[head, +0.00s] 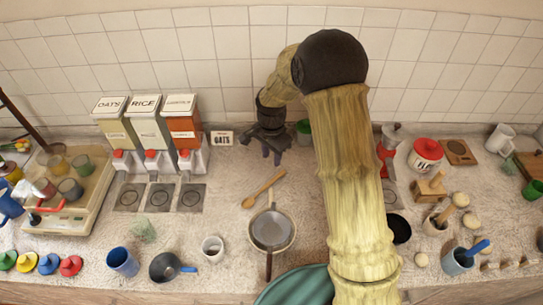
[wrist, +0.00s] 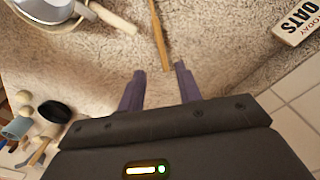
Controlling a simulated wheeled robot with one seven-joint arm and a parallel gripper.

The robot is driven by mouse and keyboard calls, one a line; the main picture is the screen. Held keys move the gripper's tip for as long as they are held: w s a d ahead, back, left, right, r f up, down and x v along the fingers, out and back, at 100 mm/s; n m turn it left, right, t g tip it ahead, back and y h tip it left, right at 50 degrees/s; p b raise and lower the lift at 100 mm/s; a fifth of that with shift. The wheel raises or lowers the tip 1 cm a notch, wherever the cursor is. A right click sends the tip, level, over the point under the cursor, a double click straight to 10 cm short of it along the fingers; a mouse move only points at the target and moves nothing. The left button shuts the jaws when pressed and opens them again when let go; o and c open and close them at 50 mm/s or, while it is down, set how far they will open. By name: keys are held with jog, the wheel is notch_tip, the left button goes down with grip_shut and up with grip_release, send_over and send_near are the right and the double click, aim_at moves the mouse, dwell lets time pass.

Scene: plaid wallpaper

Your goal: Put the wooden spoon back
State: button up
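The wooden spoon (head: 263,188) lies on the counter, its bowl toward the lower left and its handle toward the upper right. In the wrist view its handle (wrist: 158,35) points toward the gap between my fingertips. My gripper (head: 271,157) is just beyond the handle end, near the back wall. In the wrist view my gripper (wrist: 159,70) is open, with two purple fingers apart and nothing held between them. My raised arm hides part of the counter right of the spoon.
An OATS sign (head: 222,138) and dispensers (head: 148,133) stand left of my gripper.

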dwell(0.3)
jog(key=s+d+r+n+t, duration=0.1)
jog(key=s+d+r+n, duration=0.3)
jog(key=s, duration=0.5)
jog(key=s+d+r+n+t, duration=0.1)
jog(key=s+d+r+n, duration=0.4)
jog(key=s+d, duration=0.3)
jog(key=shift+s+d+r+t, duration=0.3)
jog(key=shift+s+r, duration=0.1)
jog(key=shift+s, duration=0.85)
